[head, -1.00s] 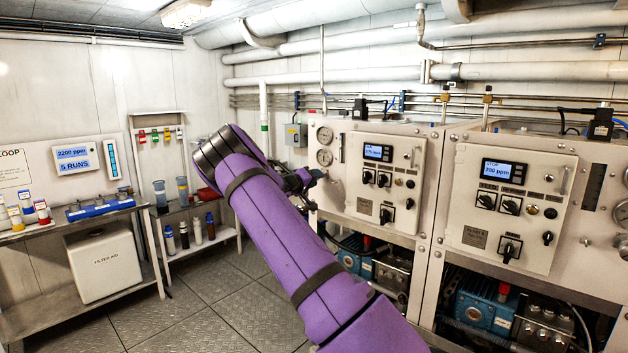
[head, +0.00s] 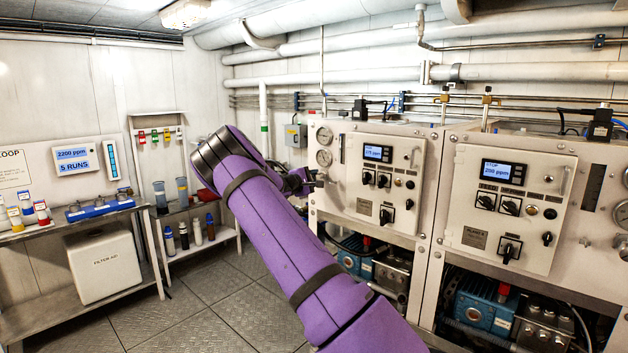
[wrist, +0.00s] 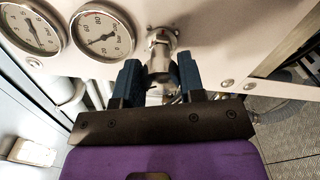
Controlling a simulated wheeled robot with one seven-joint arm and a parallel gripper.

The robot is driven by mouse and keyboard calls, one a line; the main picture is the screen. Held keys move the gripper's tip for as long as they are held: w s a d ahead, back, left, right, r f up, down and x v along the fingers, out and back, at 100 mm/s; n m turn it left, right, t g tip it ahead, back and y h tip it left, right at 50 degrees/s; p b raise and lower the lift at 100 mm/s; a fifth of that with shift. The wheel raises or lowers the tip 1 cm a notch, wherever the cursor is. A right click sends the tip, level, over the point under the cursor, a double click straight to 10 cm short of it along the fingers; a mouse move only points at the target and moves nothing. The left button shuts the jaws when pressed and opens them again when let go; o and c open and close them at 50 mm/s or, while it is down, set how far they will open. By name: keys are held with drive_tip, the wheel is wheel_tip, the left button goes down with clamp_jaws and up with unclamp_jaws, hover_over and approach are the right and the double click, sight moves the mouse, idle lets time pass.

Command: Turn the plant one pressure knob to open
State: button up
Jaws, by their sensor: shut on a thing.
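A metal pressure knob (wrist: 161,45) sticks out of the pale panel, just right of two round gauges in the wrist view. The two blue fingers of my gripper (wrist: 158,78) are shut on it, one on each side. The fingers cover part of the knob. In the head view my gripper (head: 314,181) is at the left edge of the left plant panel (head: 352,208), below its two gauges (head: 324,146). The knob is too small and too hidden there to make out its setting.
The left control box (head: 388,178) with switches and a lit display is right of my gripper. A second control box (head: 508,208) stands further right. A shelf with bottles (head: 196,232) stands to the left. The floor (head: 190,310) left of my arm is clear.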

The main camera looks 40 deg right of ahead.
drive_tip(key=n, duration=0.5)
drive_tip(key=shift+w+n, duration=0.1)
drive_tip(key=shift+n, duration=0.2)
drive_tip(key=n, duration=0.5)
drive_tip(key=shift+n, duration=0.3)
drive_tip(key=n, duration=0.5)
drive_tip(key=shift+w, duration=0.1)
drive_tip(key=shift+n, duration=2.3)
drive_tip(key=shift+f, duration=0.1)
drive_tip(key=o, duration=0.9)
drive_tip(key=a, duration=1.1)
drive_tip(key=shift+s, duration=0.4)
